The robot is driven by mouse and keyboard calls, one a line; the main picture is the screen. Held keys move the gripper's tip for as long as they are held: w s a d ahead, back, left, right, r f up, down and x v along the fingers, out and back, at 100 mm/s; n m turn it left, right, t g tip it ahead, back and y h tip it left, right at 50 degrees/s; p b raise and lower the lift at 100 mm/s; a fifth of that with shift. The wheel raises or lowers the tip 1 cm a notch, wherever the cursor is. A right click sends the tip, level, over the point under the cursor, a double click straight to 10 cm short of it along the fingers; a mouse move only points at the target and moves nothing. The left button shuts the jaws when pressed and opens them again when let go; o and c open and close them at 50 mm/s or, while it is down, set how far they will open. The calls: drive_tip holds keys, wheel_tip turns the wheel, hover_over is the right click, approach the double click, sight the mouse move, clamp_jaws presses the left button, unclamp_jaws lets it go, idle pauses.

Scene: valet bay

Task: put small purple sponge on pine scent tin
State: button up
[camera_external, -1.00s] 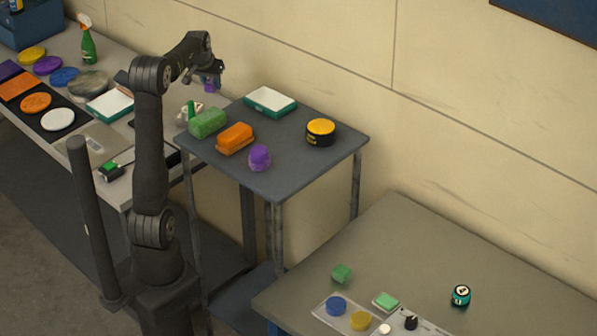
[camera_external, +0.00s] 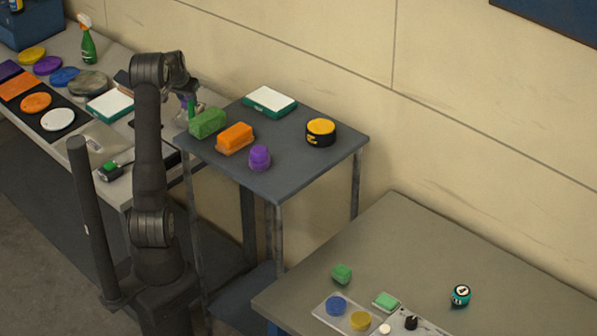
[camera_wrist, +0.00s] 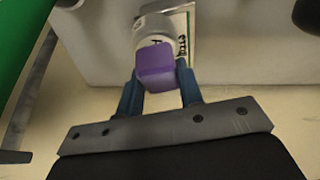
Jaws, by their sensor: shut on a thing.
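My gripper (camera_wrist: 158,88) is shut on the small purple sponge (camera_wrist: 155,66), with a blue finger on each side of it. In the wrist view, a pale round tin (camera_wrist: 153,27) with a dark mark on it shows just beyond the sponge; it may be the pine scent tin, but its label is not readable. The sponge covers part of it, and I cannot tell whether they touch. In the external view, my gripper (camera_external: 187,98) is low at the back left of the dark cart, partly hidden by my arm.
A green block (camera_external: 208,123), an orange block (camera_external: 235,138), a purple piece (camera_external: 259,157), a yellow-topped black tin (camera_external: 320,132) and a white-and-green tray (camera_external: 270,100) stand on the cart (camera_external: 290,178). A teal round item (camera_external: 460,295) is on the right table.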

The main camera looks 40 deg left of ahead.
drive_tip(key=shift+f, duration=0.25)
drive_tip(key=shift+f, duration=0.2)
drive_tip(key=o, duration=0.9)
drive_tip(key=shift+o, duration=0.2)
drive_tip(key=shift+r, duration=0.15)
drive_tip(key=shift+r, duration=0.25)
drive_tip(key=v, duration=1.1)
drive_tip(key=shift+s+r, duration=0.25)
